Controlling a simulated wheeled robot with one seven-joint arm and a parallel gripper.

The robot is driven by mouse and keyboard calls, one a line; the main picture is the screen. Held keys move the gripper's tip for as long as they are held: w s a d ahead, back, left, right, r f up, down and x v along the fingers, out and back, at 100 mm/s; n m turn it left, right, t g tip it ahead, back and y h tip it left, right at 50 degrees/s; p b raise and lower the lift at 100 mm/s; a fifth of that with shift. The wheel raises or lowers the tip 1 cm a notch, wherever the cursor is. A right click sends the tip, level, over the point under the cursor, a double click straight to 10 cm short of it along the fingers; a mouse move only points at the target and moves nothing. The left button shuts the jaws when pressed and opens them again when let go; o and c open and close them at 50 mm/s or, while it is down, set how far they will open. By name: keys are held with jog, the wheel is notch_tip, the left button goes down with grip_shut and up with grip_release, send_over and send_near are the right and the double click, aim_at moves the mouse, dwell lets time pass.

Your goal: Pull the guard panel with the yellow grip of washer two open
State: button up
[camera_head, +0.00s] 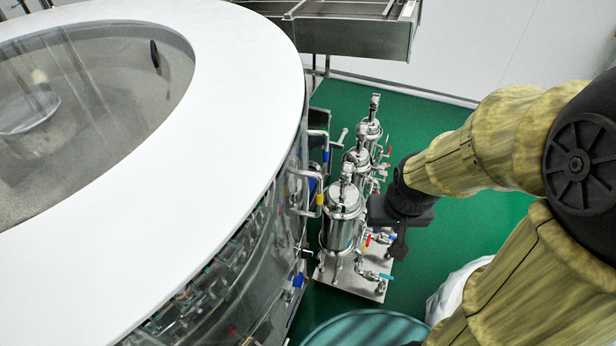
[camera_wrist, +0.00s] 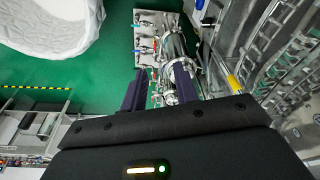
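The washer (camera_head: 215,110) is a large round machine with a white top ring and clear curved side panels. The yellow grip (camera_head: 319,199) sits on a bent metal handle at the washer's right side. It also shows in the wrist view (camera_wrist: 234,82), to the right of my fingers. The clear guard panel (camera_head: 262,232) is seen edge-on, so I cannot tell how far it stands open. My gripper (camera_head: 399,243) is right of the grip and apart from it. In the wrist view my gripper (camera_wrist: 160,74) has its two dark fingers apart, with nothing held between them.
Several steel filter vessels (camera_head: 343,218) on a metal base plate stand between my gripper and the washer. Another handle with a blue grip (camera_head: 326,156) is farther back. A white bag-like bin (camera_wrist: 50,22) and a teal round container (camera_head: 365,328) are nearby.

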jog(key=shift+w, duration=0.25)
jog(key=shift+s, duration=0.1)
